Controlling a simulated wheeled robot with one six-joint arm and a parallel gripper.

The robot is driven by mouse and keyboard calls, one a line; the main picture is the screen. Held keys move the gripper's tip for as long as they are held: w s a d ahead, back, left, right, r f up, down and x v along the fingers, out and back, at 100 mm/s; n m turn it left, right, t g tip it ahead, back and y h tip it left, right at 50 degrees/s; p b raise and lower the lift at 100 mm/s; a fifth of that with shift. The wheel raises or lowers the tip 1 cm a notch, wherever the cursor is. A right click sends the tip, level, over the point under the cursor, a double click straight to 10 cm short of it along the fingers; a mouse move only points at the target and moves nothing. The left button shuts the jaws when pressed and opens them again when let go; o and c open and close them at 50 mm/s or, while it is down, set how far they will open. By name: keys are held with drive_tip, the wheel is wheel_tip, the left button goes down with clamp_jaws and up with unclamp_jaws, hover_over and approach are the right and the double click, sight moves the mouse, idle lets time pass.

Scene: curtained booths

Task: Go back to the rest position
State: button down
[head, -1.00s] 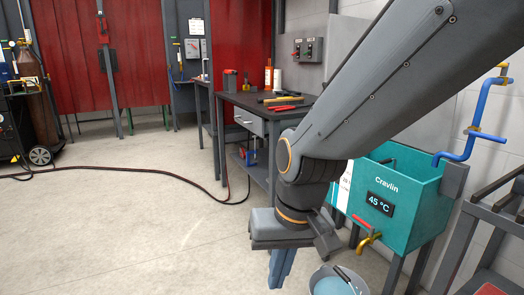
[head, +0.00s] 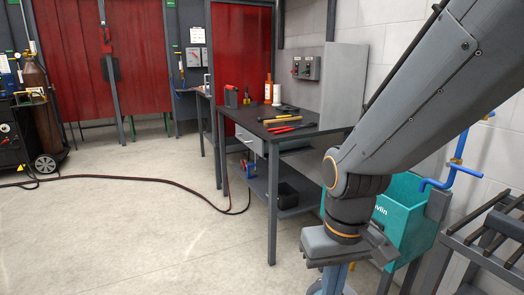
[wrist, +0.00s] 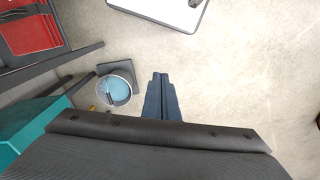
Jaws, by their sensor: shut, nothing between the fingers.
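My gripper (head: 335,278) hangs pointing down at the lower right of the head view, in front of the teal tank (head: 405,215). The wrist view shows its two blue-grey fingers (wrist: 160,76) together, with nothing between them, above the pale floor. My arm covers much of the tank and its label in the head view.
A bucket of blue liquid (wrist: 115,88) stands left of the fingers in the wrist view. The workbench (head: 272,190) holds tools and bottles. A dark rack (head: 485,245) is at right. A hose (head: 130,180) crosses the floor; the left foreground is clear.

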drive_tip(key=s+d+r+m+p, duration=0.1)
drive_tip(key=d+r+m+p, duration=0.1)
drive_tip(key=d+r+p, duration=0.4)
drive_tip(key=r+p, duration=0.1)
drive_tip(key=p, duration=0.2)
drive_tip(key=shift+s+d, duration=0.15)
drive_tip(key=shift+d, duration=0.1)
drive_tip(key=shift+r, duration=0.1)
